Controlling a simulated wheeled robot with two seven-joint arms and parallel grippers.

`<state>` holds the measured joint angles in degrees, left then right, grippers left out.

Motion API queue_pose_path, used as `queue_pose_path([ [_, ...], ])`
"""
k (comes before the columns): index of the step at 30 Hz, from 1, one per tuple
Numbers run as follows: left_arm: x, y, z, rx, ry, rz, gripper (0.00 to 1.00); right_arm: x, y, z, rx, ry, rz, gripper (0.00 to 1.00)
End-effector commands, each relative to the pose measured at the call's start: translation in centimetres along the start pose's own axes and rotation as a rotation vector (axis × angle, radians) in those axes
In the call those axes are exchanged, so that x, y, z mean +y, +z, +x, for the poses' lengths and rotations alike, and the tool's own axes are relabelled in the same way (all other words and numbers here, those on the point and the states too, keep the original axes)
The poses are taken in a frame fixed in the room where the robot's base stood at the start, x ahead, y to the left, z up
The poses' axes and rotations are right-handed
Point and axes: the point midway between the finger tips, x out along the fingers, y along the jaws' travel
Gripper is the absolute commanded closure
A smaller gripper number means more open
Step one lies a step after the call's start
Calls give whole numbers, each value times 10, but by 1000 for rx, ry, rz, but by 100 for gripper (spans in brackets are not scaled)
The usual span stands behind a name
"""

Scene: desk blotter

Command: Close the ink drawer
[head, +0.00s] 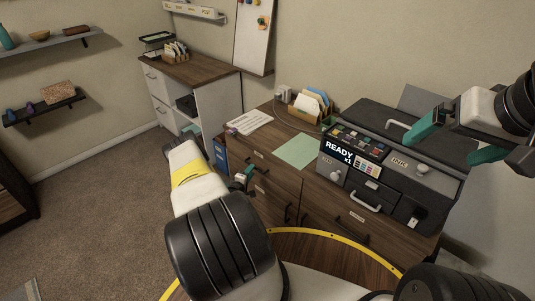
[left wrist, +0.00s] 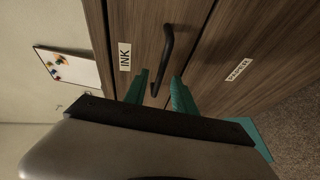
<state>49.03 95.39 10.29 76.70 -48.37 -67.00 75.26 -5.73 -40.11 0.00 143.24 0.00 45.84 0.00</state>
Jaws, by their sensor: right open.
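The ink drawer (left wrist: 145,25) has a brown wood front with a white INK label (left wrist: 124,57) and a black bar handle (left wrist: 168,45). In the head view its front (head: 270,165) is at the upper left of the desk. How far it stands out is hard to tell. My left gripper (left wrist: 160,92) has its teal fingers apart, one on each side of the handle's near end; contact is not clear. In the head view the left gripper (head: 243,178) is partly hidden by my arm. My right gripper (head: 457,143) is open and empty above the printer's right side.
A drawer labelled PAPER (left wrist: 238,69) is below the ink drawer. A grey printer (head: 385,180), also bearing an INK label, stands on the desk's right. Carpet (head: 90,200) is clear at left.

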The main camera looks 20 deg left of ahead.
Motion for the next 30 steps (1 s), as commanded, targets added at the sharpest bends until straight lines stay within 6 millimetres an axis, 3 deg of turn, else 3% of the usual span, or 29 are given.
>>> queue_pose_path([
  [4,-1,-1,-26,2,-3,-2,68,0,0,0,0,0,0,0],
  [10,0,0,-43,0,-1,-1,68,0,0,0,0,0,0,0],
  [25,1,0,-44,-1,-1,3,68,0,0,0,0,0,0,0],
  [28,14,-4,-36,-10,-15,36,68,0,0,0,0,0,0,0],
  [30,33,-9,-26,-24,-40,91,68,0,0,0,0,0,0,0],
])
